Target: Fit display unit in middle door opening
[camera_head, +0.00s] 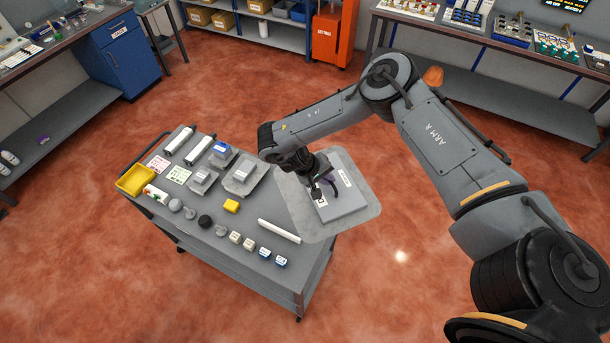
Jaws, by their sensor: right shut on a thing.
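My right gripper (322,188) is over the right end of the grey cart, pointing down, with its fingers at a flat grey box-shaped unit (349,207) that has white labels. This looks like the display unit, and the gripper is shut on it. The fingers and wrist hide its left part. A pale grey rounded sheet (362,182) shows around and under the unit and reaches past the cart's right edge. I cannot tell whether the unit touches it. I cannot make out a door with a middle opening. My left gripper is not in view.
The cart top (262,212) holds a yellow tray (136,180), white cylinders (200,150), grey units on pale mats (242,172), a yellow block (231,206), a white bar (279,231) and several small blocks. Benches stand at upper left and right, with an orange cabinet (331,37) behind. Red floor is clear around.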

